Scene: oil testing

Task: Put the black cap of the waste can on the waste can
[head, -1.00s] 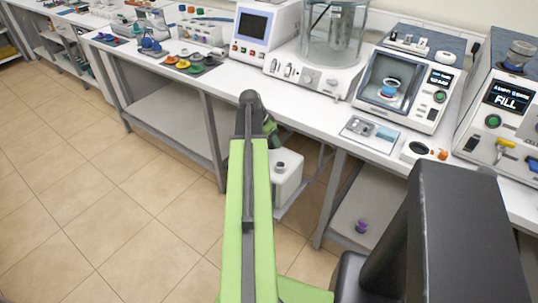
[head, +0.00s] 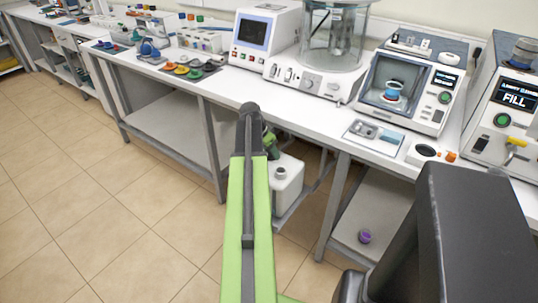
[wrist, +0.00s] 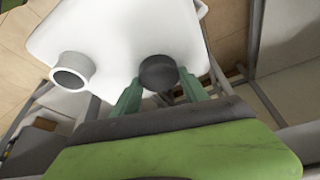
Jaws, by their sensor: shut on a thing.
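The white waste can (head: 288,190) stands low in front of the bench, just right of my arm. Its open round neck (wrist: 72,70) shows at the left of the wrist view, uncovered. The black cap (wrist: 158,72) is between the green fingers of my gripper (wrist: 160,88), which is shut on it. In the wrist view the cap lies right of the neck, in front of the can's white body. I cannot tell whether the cap touches the can. In the head view my arm hides the cap and most of the gripper.
The white bench (head: 300,105) carries several instruments behind the can. Grey bench legs (head: 335,205) stand to the can's right. A small purple object (head: 364,237) sits on the lower shelf. Open tiled floor (head: 110,210) lies to the left.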

